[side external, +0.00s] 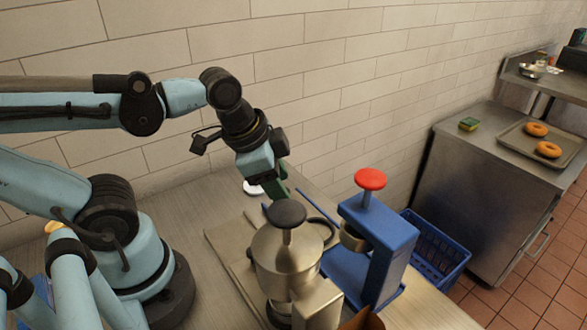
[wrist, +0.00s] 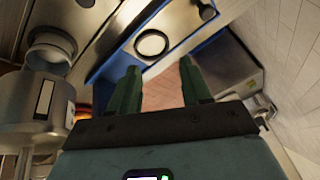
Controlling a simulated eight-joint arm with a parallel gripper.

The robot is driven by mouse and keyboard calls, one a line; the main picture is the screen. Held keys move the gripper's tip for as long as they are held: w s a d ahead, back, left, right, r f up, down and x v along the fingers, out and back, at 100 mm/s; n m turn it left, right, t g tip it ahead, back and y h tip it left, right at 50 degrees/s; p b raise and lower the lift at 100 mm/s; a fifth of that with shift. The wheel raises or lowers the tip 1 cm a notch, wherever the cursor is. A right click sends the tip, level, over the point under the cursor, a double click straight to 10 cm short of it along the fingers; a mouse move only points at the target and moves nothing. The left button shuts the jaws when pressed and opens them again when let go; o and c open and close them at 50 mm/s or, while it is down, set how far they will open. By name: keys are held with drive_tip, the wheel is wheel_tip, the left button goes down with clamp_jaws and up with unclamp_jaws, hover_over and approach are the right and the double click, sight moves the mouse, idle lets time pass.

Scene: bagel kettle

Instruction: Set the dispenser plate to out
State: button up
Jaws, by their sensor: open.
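My gripper (side external: 275,188) is above the counter, behind the metal pot-like vessel with a black knob (side external: 287,250) and left of the blue stand with a red knob (side external: 375,245). In the wrist view, the green fingers of my gripper (wrist: 159,82) are apart with nothing between them. Beyond them is a metal plate with a round ring (wrist: 152,43), edged in blue. The metal vessel also shows at the left of the wrist view (wrist: 30,108). I cannot tell for certain which part is the dispenser plate, nor its setting.
A blue basket (side external: 437,247) stands right of the blue stand. A tiled wall (side external: 320,60) runs behind the counter.

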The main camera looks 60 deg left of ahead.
drive_tip(key=s+d+m+g, duration=0.2)
drive_tip(key=s+m+g, duration=0.4)
drive_tip(key=m, duration=0.6)
drive_tip(key=shift+t, duration=0.7)
drive_tip(key=shift+s+d+f, duration=0.1)
drive_tip(key=shift+s+f, duration=0.1)
drive_tip(key=shift+f, duration=1.65)
drive_tip(key=shift+s+f, duration=0.2)
drive_tip(key=shift+f, duration=1.6)
drive_tip(key=shift+s+d+f, duration=0.1)
drive_tip(key=shift+s+f, duration=0.1)
drive_tip(key=shift+f, duration=1.65)
clamp_jaws()
